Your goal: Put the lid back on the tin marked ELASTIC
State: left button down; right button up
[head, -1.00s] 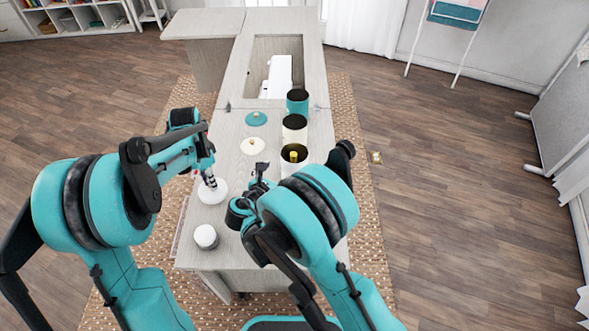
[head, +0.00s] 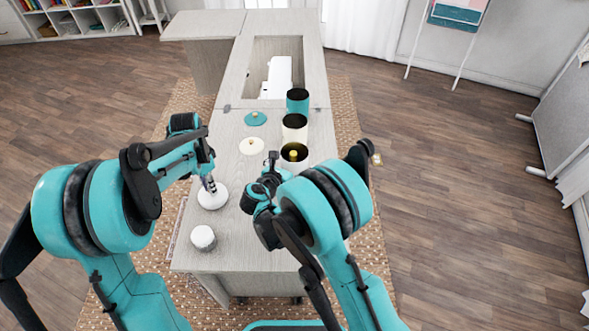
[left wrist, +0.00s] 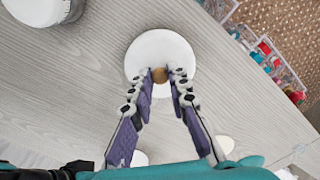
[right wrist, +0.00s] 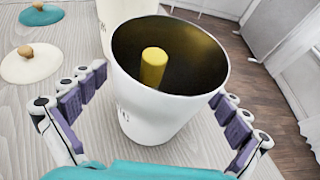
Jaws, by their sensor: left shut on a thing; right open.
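My left gripper (left wrist: 161,76) is shut on the wooden knob of a white round lid (left wrist: 147,50). In the head view this lid (head: 212,200) is at the left side of the cabinet top; I cannot tell whether it touches the surface. My right gripper (right wrist: 158,85) is open, with its fingers apart on either side of the nearest white tin (right wrist: 165,118). This tin is upright and lidless, with a yellow spool (right wrist: 153,68) standing inside. Its marking is too faint to read.
A cream tin (head: 294,135) and a teal tin (head: 297,106) stand open behind in a row. A cream lid (head: 251,146) and a teal lid (head: 256,118) lie left of them. A small white round container (head: 203,238) stands at the front left corner.

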aim_at(301, 148)
pick_arm(q)
jog(key=shift+r, duration=0.1)
pick_arm(e)
jog(key=shift+r, duration=0.1)
jog(key=c, duration=1.3)
jog(key=shift+c, duration=0.2)
pick_arm(q)
jog(key=shift+r+p, duration=0.95)
jog(key=shift+p, duration=0.1)
pick_arm(e)
jog(key=shift+r, duration=1.9)
pick_arm(q)
jog(key=shift+r, duration=0.2)
pick_arm(e)
jog(key=shift+d+r, duration=0.15)
jog(key=shift+r, duration=0.2)
pick_arm(q)
notch_tip(301, 148, up, 4)
jog(key=p, duration=0.4)
jog(key=shift+f, duration=0.2)
pick_arm(e)
jog(key=s+d+r, duration=0.4)
jog(key=d+r, duration=0.2)
jog(key=d, duration=0.4)
jog(key=shift+s+d+r, duration=0.15)
jog(key=shift+s+r, duration=0.1)
jog(key=shift+s, duration=0.15)
